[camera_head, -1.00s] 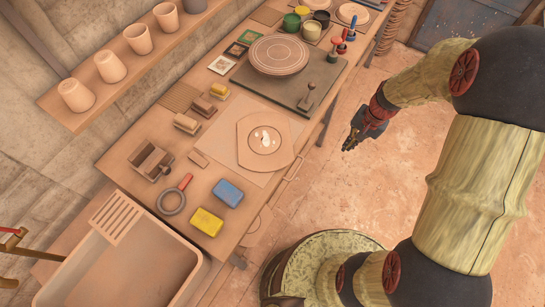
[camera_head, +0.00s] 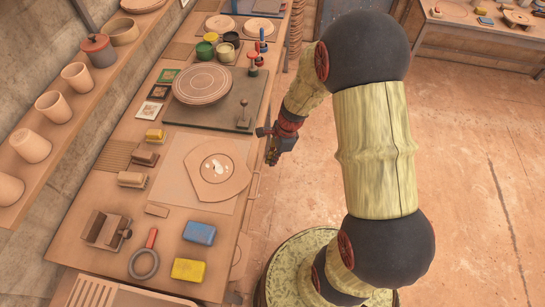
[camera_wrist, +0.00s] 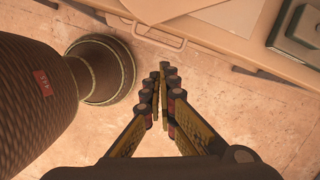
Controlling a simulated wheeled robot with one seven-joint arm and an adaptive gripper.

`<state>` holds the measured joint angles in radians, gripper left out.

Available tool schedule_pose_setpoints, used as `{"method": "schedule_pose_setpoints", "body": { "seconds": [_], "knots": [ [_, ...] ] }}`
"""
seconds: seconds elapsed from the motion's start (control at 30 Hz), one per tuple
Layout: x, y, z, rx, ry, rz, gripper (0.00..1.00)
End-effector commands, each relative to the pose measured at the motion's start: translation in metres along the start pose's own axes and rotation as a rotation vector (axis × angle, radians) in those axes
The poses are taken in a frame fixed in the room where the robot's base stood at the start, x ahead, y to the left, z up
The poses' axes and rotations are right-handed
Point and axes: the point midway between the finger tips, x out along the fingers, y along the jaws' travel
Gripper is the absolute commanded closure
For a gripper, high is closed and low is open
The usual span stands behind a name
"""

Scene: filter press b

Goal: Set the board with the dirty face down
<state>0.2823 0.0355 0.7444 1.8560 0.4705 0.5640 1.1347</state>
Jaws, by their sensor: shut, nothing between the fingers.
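The board (camera_head: 212,191) is a flat tan piece, rounded with two blunt ends, lying flat on a pale square sheet (camera_head: 181,196) on the bench. Its upper face has a ring outline and several white smears. Its underside is hidden. My gripper (camera_head: 272,157) is beyond the bench's right edge, to the right of the board and apart from it. In the wrist view my gripper (camera_wrist: 162,88) is shut and empty above the floor, its fingers toward the bench edge.
A blue sponge (camera_head: 199,232), a yellow sponge (camera_head: 188,270) and a red-handled ring tool (camera_head: 144,264) lie in front of the sheet. A banding wheel (camera_head: 203,85) stands behind it. A drawer handle (camera_wrist: 158,38) juts from the bench side. Open floor lies right.

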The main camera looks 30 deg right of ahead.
Motion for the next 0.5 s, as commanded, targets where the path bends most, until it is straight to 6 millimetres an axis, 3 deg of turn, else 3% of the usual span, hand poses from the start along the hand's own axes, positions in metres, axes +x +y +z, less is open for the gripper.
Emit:
{"method": "schedule_pose_setpoints", "body": {
  "seconds": [0.03, 0.27, 0.5],
  "knots": [
    [0.014, 0.001, 0.000, -0.001, 0.000, 0.003, 1.00],
    [0.057, 0.001, -0.001, -0.002, 0.001, 0.003, 1.00],
    [0.059, 0.000, 0.033, -0.005, 0.000, 0.000, 1.00]
  ]
}}
